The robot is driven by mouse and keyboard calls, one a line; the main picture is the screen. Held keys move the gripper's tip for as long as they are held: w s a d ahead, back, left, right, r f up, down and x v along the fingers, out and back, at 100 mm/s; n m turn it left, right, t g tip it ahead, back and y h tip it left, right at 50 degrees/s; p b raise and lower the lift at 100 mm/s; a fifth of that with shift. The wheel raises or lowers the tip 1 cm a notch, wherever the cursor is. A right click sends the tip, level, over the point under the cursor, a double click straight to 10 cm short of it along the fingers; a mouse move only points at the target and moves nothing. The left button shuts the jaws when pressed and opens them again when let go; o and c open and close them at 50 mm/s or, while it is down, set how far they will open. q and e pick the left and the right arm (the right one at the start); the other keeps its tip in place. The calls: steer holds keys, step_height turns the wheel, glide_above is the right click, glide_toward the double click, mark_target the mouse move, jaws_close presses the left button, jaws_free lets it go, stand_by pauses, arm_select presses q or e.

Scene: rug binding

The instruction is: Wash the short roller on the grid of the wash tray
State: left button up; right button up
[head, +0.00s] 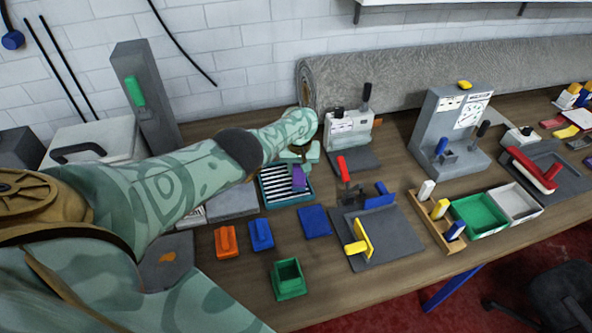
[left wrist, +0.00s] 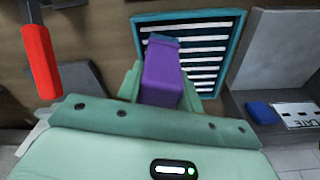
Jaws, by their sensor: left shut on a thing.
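The wash tray (head: 270,200) is a teal-rimmed tray with a white slatted grid, standing on the wooden bench. It also shows at the top of the left wrist view (left wrist: 241,25). My left gripper (head: 300,170) is over the right part of the tray. It is shut on a purple block-like piece (left wrist: 164,72), which seems to be the handle of the short roller. The purple piece (head: 299,177) points down toward the grid. The roller's working end is hidden, and I cannot tell whether it touches the slats. My right gripper is not in view.
A blue pad (head: 314,221), a blue block (head: 261,235), an orange block (head: 226,241) and a green open holder (head: 288,279) lie in front. A grey plate with a red-handled clamp (head: 343,168) stands right of the tray. A grey rug roll (head: 400,75) lies behind.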

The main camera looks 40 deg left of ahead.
arm_select(q)
steer(key=shift+r, duration=0.15)
step_height(320, 180, up, 8)
steer(key=p, duration=0.7)
steer(key=shift+p, duration=0.4)
